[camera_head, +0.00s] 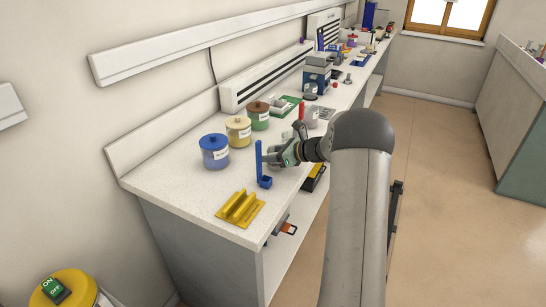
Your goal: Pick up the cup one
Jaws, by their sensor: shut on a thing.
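The blue cup (265,181) is a small square cup with a tall upright handle, near the front of the white bench. I take this to be cup one; no label on it can be read. My gripper (268,158) reaches in from the right and is shut on the upright blue handle. The fingertips are small in view and partly hidden by the gripper body. The cup is upright; I cannot tell whether its bottom touches the bench top.
A yellow slotted stand (240,210) is in front on the bench (180,186). Blue (214,153), yellow (238,131) and brown-lidded green (259,116) jars stand behind. A red upright piece (302,111) and a blue-grey device (317,75) are farther back. Bare bench lies left of the stand.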

